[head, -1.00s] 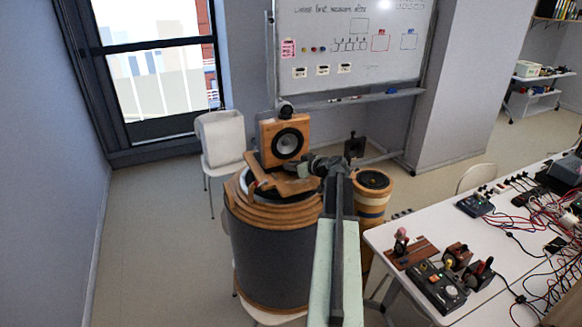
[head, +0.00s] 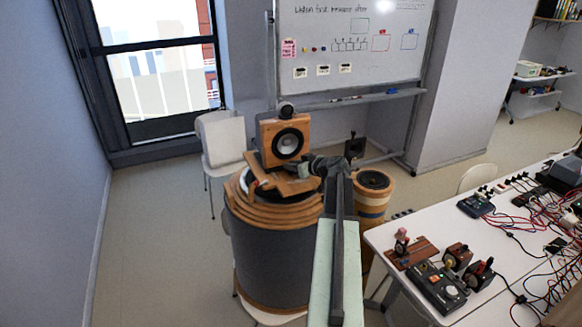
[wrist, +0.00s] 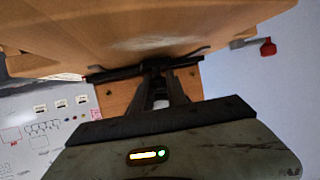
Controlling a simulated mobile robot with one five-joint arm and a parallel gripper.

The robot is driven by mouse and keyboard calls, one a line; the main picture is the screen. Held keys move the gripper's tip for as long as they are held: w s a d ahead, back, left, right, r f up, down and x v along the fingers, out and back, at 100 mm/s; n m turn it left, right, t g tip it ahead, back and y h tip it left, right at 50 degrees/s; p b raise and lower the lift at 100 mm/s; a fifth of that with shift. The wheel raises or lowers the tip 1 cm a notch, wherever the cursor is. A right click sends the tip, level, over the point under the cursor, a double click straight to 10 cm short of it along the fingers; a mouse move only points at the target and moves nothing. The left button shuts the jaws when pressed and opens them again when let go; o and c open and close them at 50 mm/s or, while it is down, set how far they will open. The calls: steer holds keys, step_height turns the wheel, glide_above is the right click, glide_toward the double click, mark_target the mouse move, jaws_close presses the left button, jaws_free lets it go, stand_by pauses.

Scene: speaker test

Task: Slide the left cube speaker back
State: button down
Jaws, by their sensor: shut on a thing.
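The left cube speaker (head: 287,140) has a wooden front and a black cone, and stands upright behind the round wooden drum top. My gripper (head: 312,170) is in front of it and to its right, above the drum. It seems shut on a flat wooden board (head: 285,185) that lies or hovers over the drum top; I cannot tell which. In the wrist view the fingers (wrist: 158,80) meet the edge of a large brown wooden surface (wrist: 90,30). The speaker's wooden front (wrist: 112,98) shows behind the fingers, mostly hidden. Contact between board and speaker cannot be told.
The big dark drum (head: 270,250) has a stepped wooden rim. A smaller wooden cylinder (head: 372,195) stands to its right. A white chair (head: 222,140) is behind left. A white table (head: 400,235) with electronics and cables fills the right. Floor at left is clear.

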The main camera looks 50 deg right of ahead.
mark_target(288, 159)
steer(key=w, duration=0.1)
steer(key=w+d, duration=0.1)
steer(key=w, duration=0.2)
steer(key=shift+d, duration=0.35)
steer(key=shift+r, duration=0.1)
steer(key=c, duration=1.3)
jaws_free()
steer(key=shift+w, duration=0.1)
